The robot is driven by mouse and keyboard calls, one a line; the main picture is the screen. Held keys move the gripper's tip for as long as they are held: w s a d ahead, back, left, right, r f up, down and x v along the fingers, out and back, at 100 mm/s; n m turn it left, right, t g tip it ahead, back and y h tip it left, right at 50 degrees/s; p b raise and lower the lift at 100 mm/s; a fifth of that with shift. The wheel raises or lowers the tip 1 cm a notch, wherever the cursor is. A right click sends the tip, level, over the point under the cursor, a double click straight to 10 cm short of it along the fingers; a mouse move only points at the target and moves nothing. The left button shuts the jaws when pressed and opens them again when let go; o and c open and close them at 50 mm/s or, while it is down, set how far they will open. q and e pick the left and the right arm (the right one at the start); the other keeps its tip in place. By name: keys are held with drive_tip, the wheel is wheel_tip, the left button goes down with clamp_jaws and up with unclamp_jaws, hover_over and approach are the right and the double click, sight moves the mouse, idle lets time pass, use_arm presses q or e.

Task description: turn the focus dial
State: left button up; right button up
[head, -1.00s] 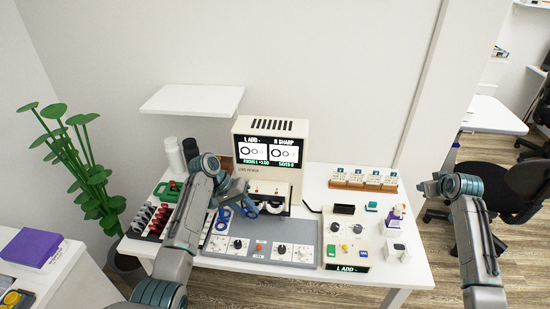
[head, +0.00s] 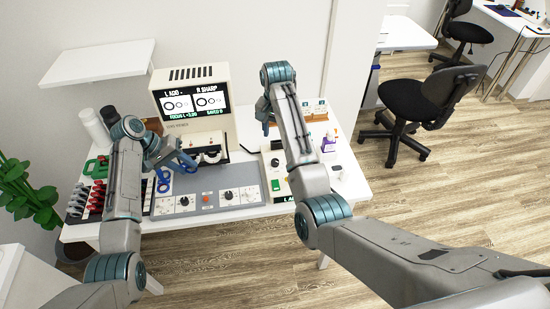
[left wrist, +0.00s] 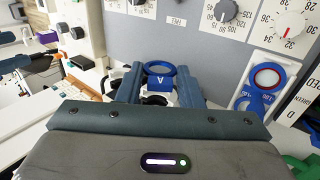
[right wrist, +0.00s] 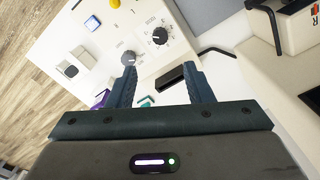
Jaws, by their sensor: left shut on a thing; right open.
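My left gripper (head: 180,156) is shut on a blue-rimmed lens in front of the lens viewer (head: 188,130). In the left wrist view the held lens (left wrist: 160,72) has a marked blue tab between the fingers. My right gripper (head: 266,118) is open and empty above the back of the white control box (head: 283,197). In the right wrist view a grey dial (right wrist: 128,58) and a black dial (right wrist: 160,36) on that box lie beyond the fingertips, apparently untouched.
The viewer's screen (head: 190,100) reads L ADD - and R SHARP. A rack of red and dark handles (head: 97,197) stands at left. A purple-and-white bottle (head: 329,144) stands at right.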

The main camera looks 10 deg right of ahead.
sight(275, 161)
drive_tip(key=f, duration=1.2)
drive_tip(key=shift+s+a, duration=0.1)
drive_tip(key=shift+a, duration=0.1)
drive_tip(key=shift+c, duration=0.2)
